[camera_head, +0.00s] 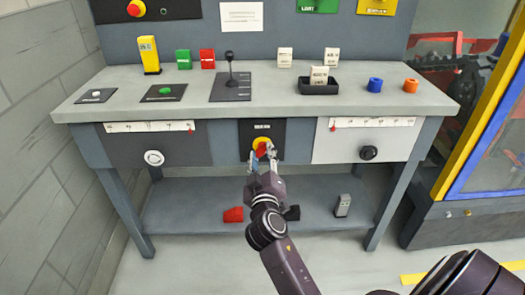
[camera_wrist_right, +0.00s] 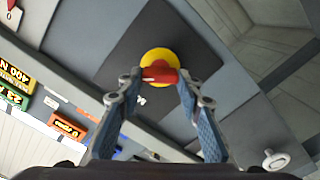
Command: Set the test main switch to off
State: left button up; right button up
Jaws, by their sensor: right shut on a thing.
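The main switch is a red handle on a round yellow base (camera_head: 261,142), set on a dark square plate (camera_head: 247,130) on the front of the bench. It also shows in the right wrist view as a red handle (camera_wrist_right: 160,75) over the yellow disc (camera_wrist_right: 155,58). My right gripper (camera_head: 265,153) is at the switch, its two fingers on either side of the red handle and shut on it. In the right wrist view the handle lies roughly crosswise between the fingertips. The small lettering on the plate is not readable. My left gripper is not in view.
The grey bench top (camera_head: 265,110) holds several blocks, a lever (camera_head: 230,75), a black tray (camera_head: 319,88) and blue and orange rings. A white knob (camera_head: 154,158) and a black knob (camera_head: 368,153) flank the switch. A lower shelf (camera_head: 185,215) lies below. Machinery stands at the right.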

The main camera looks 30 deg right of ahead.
jog(key=n+p, duration=0.3)
jog(key=n, duration=0.5)
jog(key=shift+a+n, duration=0.1)
jog(key=shift+n, duration=0.2)
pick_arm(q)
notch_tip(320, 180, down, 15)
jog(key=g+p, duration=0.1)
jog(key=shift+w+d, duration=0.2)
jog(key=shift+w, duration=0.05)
pick_arm(e)
jog(key=shift+f+n, duration=0.15)
jog(key=shift+n, duration=0.75)
jog(key=o, duration=1.2)
jog(key=shift+c, duration=0.2)
jog(key=v, duration=1.2)
